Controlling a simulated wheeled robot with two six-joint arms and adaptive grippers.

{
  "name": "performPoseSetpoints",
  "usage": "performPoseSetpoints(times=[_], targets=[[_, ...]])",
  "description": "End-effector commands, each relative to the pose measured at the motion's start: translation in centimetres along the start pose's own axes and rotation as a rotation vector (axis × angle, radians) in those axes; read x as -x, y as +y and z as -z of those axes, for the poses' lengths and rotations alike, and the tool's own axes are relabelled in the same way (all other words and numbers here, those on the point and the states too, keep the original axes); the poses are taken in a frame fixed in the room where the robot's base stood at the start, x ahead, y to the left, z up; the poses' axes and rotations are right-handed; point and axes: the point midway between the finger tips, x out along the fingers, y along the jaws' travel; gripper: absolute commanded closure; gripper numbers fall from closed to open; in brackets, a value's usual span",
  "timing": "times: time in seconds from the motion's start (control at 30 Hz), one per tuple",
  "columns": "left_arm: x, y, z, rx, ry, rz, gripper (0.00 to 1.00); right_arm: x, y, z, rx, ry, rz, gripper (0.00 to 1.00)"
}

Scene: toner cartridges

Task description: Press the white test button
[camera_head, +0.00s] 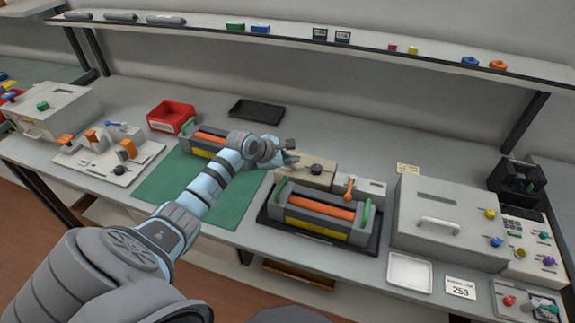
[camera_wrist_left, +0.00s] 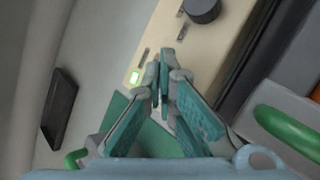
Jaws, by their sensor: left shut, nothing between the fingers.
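My left gripper (camera_head: 290,160) is at the left end of a beige box (camera_head: 305,180) with a black knob (camera_head: 315,170) on top. In the left wrist view, its fingers (camera_wrist_left: 164,58) are shut and empty, with the tips over or against the beige box face (camera_wrist_left: 166,30); I cannot tell whether they touch it. A small lit green-white rectangle (camera_wrist_left: 135,77) shows on that box, left of the fingertips. The black knob (camera_wrist_left: 203,9) is beyond them. I cannot make out a white button; the fingertips may hide it. My right gripper is not in view.
A cartridge with an orange roller (camera_head: 320,205) sits in a black tray (camera_head: 264,218) right of my arm. A small box with an orange lever (camera_head: 350,187) adjoins the beige box. Another cartridge (camera_head: 205,138) is on the green mat (camera_head: 160,195). A black tray (camera_head: 257,110) lies behind.

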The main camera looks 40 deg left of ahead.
Motion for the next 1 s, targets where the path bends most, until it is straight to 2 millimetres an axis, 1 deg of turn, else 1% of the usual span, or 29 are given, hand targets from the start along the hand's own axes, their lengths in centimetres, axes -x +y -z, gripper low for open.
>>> performPoseSetpoints(times=[0.03,0.1,0.47,0.9,1.0], targets=[[0.4,0.3,-0.3,0.0,0.0,-0.001,1.0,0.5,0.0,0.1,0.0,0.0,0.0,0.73],[0.6,0.5,-0.4,0.0,0.0,-0.001,1.0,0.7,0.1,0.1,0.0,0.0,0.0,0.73],[0.7,0.5,-0.5,0.0,0.0,0.0,1.0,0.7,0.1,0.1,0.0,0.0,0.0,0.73],[3.7,2.7,-2.7,-0.001,-0.001,-0.001,1.0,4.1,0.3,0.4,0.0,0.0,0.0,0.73],[4.1,3.0,-3.0,-0.001,-0.001,-0.001,1.0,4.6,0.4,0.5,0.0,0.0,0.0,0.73]])
